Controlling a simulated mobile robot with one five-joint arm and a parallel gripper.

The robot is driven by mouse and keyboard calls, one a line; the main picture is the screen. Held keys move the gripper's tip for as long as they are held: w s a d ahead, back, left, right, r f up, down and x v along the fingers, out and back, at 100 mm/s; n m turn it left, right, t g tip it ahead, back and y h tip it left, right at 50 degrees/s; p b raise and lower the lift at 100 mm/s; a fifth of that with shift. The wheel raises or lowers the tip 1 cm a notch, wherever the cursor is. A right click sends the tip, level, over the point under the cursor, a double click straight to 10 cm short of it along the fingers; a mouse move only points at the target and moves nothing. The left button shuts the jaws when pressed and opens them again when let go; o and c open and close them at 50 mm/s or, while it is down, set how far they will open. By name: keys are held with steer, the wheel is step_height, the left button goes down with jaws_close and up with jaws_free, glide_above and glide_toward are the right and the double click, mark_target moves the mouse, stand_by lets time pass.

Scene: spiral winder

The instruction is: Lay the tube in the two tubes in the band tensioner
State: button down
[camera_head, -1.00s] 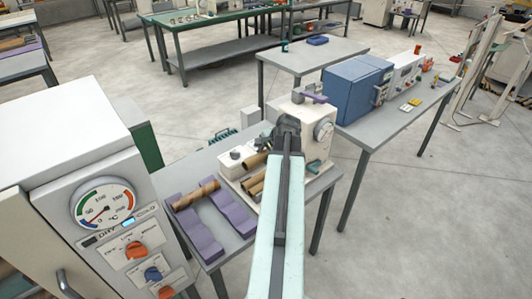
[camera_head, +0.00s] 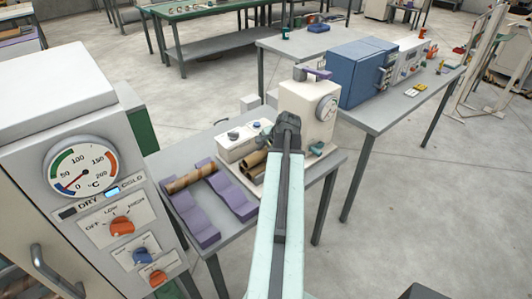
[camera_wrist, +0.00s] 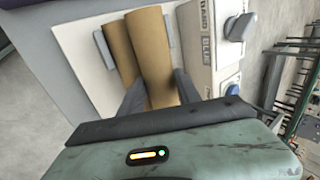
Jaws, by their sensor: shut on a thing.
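My gripper (camera_wrist: 160,84) is shut on a brown cardboard tube (camera_wrist: 154,50), with one dark finger on each side of it. A second brown tube (camera_wrist: 121,48) lies close along its left side in the wrist view. Both are over the pale base of the white band tensioner (camera_head: 308,115). In the head view brown tubes (camera_head: 254,158) show beside the tensioner's housing, partly behind my arm, and my fingers are hidden. I cannot tell whether the held tube rests on anything.
A dryer with a dial (camera_head: 82,168) stands close at the left. A blue machine (camera_head: 366,75) stands on the table at the right.

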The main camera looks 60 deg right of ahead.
steer(key=shift+f, duration=0.2)
steer(key=c, duration=0.8)
jaws_free()
steer(key=shift+o, duration=0.2)
steer(key=shift+s+a+r, duration=0.1)
steer(key=p+v, duration=0.7)
steer(key=shift+r, duration=0.35)
steer(key=shift+s, duration=0.1)
steer(key=shift+r, duration=0.1)
step_height(320, 180, up, 7)
steer(key=p, duration=0.7)
